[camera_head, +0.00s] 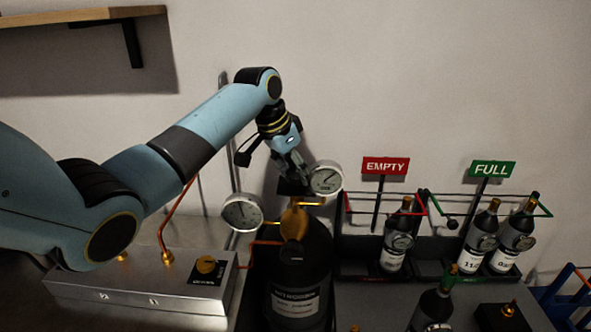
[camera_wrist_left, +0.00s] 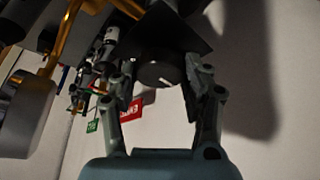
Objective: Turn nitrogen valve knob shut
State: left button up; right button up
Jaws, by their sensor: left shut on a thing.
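A dark cylinder (camera_head: 293,262) with a white label, seemingly the nitrogen one, stands at centre in the head view. Brass fittings (camera_head: 296,222) and two white-faced gauges, one left (camera_head: 242,212) and one right (camera_head: 326,178), sit around its top. My left gripper (camera_head: 292,183) reaches down to the top of this rig, close beside the right gauge. In the left wrist view, my left gripper (camera_wrist_left: 163,70) has its fingers on either side of a round black knob (camera_wrist_left: 160,74) and is shut on it. A dark plate behind the knob shows. The knob is mostly hidden in the head view.
A metal box (camera_head: 140,285) with a brass knob (camera_head: 206,265) is at left. Racks under a red EMPTY sign (camera_head: 386,166) and green FULL sign (camera_head: 491,169) hold dark bottles (camera_head: 397,240). Another bottle (camera_head: 432,305) stands in front. A shelf (camera_head: 80,15) hangs upper left.

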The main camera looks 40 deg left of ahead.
pick_arm(q)
jog(key=m+h, duration=0.1)
jog(key=m, duration=0.3)
jog(key=shift+a+g, duration=0.15)
jog(key=shift+g, duration=0.25)
jog(key=m+b, duration=0.1)
jog(key=m+g+h, duration=0.1)
jog(key=m, duration=0.1)
jog(key=shift+w+f+m+b, duration=0.1)
jog(key=shift+w+m+b, duration=0.05)
jog(key=shift+m+b, duration=0.2)
jog(key=m+g+b, duration=0.1)
jog(key=m+b, duration=0.1)
jog(key=m+g+h+b, duration=0.1)
jog(key=m+b, duration=0.1)
jog(key=m, duration=0.1)
jog(key=shift+w, duration=0.1)
jog(key=shift+m+g+b, duration=0.8)
jog(key=shift+m+b, duration=0.85)
jog(key=shift+m, duration=0.6)
jog(key=o, duration=1.2)
